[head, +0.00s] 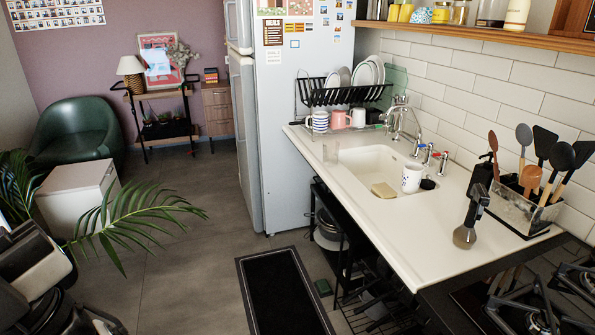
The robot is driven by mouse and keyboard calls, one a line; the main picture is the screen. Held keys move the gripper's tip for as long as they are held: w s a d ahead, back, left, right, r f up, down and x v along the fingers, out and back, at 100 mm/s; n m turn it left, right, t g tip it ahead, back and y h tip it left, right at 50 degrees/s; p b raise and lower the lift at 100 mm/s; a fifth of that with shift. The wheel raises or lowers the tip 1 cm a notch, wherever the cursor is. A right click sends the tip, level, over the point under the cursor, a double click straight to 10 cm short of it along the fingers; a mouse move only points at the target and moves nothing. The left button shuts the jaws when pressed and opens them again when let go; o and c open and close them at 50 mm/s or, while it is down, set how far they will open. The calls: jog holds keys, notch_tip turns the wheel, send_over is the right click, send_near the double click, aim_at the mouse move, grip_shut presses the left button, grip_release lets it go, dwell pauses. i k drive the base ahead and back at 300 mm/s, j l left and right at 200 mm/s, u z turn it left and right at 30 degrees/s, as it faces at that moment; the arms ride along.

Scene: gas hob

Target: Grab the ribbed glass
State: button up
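My gripper does not show in the head view. Dark and pale machine parts at the lower left look like parts of my own body, with no fingertips visible.
Behind the glass are a striped cup (320,121), a pink cup (338,119) and a dish rack (345,92). The sink (365,165) holds a sponge (384,190); a white cup (411,178) stands by it. A fridge (290,130) stands left. Palm leaves (125,215) overhang open floor.

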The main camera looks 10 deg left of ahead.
aim_at(330, 148)
jog(key=i+j+u, duration=0.25)
jog(key=i, duration=0.6)
jog(key=i+l+u, duration=0.1)
jog(key=i+u, duration=0.2)
jog(key=i, duration=0.55)
